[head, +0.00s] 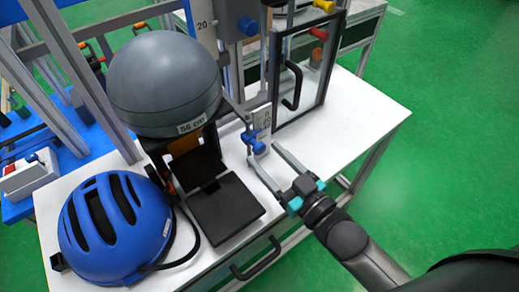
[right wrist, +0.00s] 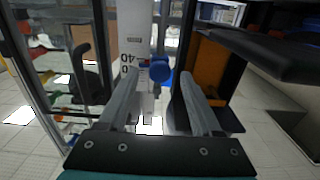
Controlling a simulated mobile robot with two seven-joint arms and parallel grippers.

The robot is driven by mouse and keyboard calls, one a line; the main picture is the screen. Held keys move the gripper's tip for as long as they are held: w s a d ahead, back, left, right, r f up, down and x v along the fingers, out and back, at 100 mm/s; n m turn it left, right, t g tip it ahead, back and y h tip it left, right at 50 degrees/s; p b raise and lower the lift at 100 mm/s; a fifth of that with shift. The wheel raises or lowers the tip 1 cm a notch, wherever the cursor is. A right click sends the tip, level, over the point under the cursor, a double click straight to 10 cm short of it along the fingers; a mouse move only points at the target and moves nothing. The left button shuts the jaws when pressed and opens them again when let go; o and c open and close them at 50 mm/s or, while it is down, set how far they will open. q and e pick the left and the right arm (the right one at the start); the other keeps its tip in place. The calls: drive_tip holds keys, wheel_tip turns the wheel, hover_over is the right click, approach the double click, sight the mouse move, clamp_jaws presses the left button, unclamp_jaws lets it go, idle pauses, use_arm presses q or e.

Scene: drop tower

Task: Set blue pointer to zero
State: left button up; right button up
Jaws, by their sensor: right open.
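The blue pointer (head: 254,141) is a small blue knob at the lower part of the white upright scale (head: 262,118), beside the clear door. In the right wrist view the blue pointer (right wrist: 160,71) shows between the finger ends, in front of the scale (right wrist: 134,30) with printed figures. My right gripper (head: 263,153) is open, its two fingers reaching toward the pointer from the lower right. In the right wrist view I see nothing held between the fingers (right wrist: 160,85); contact with the pointer cannot be told. My left gripper is not in view.
A grey headform (head: 165,85) stands left of the scale. A blue helmet (head: 115,228) lies on the white table (head: 360,120). A black plate (head: 225,208) is near the fingers. A framed clear door (head: 310,70) with a black handle stands behind. The table's right part is clear.

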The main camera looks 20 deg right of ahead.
sight(261, 151)
drive_tip(key=shift+b+x, duration=0.3)
drive_tip(key=shift+x, duration=1.4)
clamp_jaws()
